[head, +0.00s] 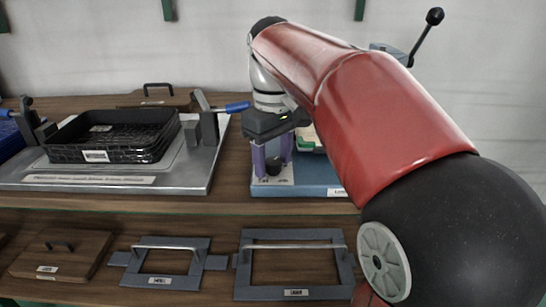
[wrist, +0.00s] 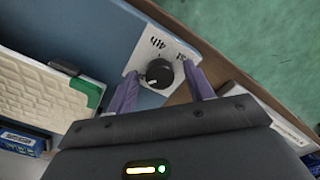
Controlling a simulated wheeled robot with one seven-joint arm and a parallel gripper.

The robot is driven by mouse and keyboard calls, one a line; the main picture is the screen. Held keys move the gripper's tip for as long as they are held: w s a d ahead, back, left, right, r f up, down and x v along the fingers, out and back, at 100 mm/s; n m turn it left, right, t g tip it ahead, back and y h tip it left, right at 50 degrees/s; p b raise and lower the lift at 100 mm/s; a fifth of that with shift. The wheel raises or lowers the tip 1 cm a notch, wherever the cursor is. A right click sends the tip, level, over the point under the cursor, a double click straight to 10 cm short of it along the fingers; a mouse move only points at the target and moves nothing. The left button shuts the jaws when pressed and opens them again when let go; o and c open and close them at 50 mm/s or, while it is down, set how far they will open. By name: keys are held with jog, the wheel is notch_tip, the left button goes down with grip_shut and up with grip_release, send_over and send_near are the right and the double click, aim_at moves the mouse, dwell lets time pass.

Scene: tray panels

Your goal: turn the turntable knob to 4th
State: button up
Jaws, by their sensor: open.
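The turntable knob (wrist: 159,73) is black and round with a white pointer line. It sits on a white label plate (wrist: 150,50) marked "4th" and "st"; the pointer aims to the left, away from the "4th" print. In the head view the knob (head: 273,166) shows between my fingers on the blue panel (head: 310,189). My gripper (wrist: 160,88) is open, its two purple fingers on either side of the knob. A gap shows beside the knob; I cannot tell whether either finger touches it. My gripper also shows in the head view (head: 273,170).
A black wire basket (head: 115,137) stands on a grey fixture with a blue-handled clamp (head: 235,107) left of my gripper. Grey handled frames (head: 295,265) lie on the lower shelf. A white ribbed piece with a green corner (wrist: 50,85) lies beside the knob plate.

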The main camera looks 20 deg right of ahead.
jog(key=c, duration=1)
jog(key=shift+o, duration=0.2)
jog(key=shift+m, duration=0.3)
